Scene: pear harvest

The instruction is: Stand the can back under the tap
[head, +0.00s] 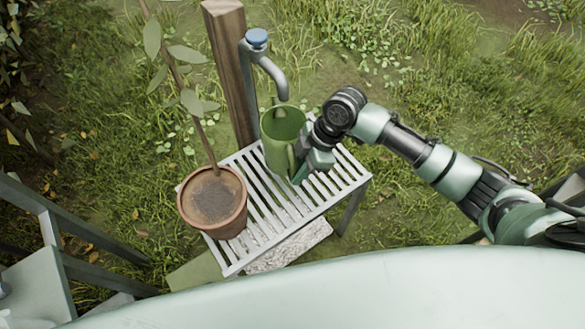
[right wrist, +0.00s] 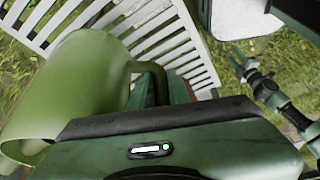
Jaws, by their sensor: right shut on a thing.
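The can (head: 277,149) is green with an open top and a side handle. In the head view it is upright over the slatted stand, its mouth just below the end of the grey tap (head: 276,76) with a blue knob. I cannot tell whether its base touches the slats. My right gripper (head: 303,171) is at the can's right side, shut on its handle. In the right wrist view the can (right wrist: 72,88) fills the left, its handle (right wrist: 152,70) running to the fingers. A small jointed part of my left arm seems to show at the right there, too unclear to judge.
A terracotta pot (head: 213,222) with a leafy stem stands on the left of the slatted stand (head: 318,203). A wooden post (head: 231,75) rises behind, beside the tap. A grey frame (head: 50,245) is at lower left. Grass surrounds the stand.

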